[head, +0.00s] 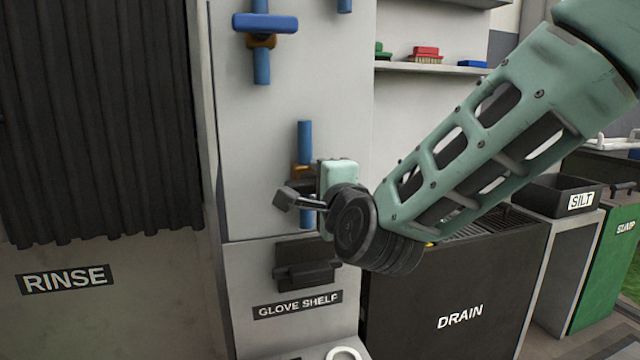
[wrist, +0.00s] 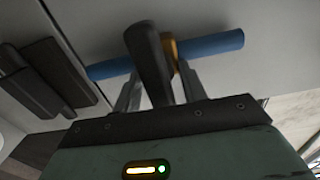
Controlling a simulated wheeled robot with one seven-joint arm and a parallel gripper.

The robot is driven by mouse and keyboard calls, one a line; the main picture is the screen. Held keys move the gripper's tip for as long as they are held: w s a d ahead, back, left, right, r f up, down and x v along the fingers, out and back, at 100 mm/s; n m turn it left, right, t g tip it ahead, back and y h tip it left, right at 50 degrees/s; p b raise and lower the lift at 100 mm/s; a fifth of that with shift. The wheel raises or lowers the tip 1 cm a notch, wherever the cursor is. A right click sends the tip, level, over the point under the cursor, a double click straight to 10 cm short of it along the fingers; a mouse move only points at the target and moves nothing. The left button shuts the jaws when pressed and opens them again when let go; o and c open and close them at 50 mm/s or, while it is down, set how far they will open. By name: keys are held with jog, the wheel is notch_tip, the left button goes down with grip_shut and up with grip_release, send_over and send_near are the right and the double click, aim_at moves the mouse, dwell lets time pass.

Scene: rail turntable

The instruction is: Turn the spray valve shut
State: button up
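The lower valve has a blue pipe (head: 304,140) running upright on the pale panel and a brass body, partly hidden behind my gripper. In the wrist view the blue pipe (wrist: 215,44) runs across the picture, with the brass body (wrist: 170,52) and a dark lever handle (wrist: 148,62) lying crosswise to the pipe. My gripper (wrist: 158,82) has its fingers apart, one on each side of the dark handle. A narrow gap shows on the right; contact on the left is unclear. In the head view my gripper (head: 312,196) is at this valve.
Another valve with a blue crosswise handle (head: 266,23) is above. A dark curtain (head: 90,120) hangs left. The black DRAIN bin (head: 450,290) stands right, under my arm.

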jog(key=b+v, duration=0.3)
jog(key=v, duration=1.4)
jog(key=shift+s, duration=0.2)
jog(key=shift+d+r, duration=0.1)
jog(key=shift+r, duration=0.05)
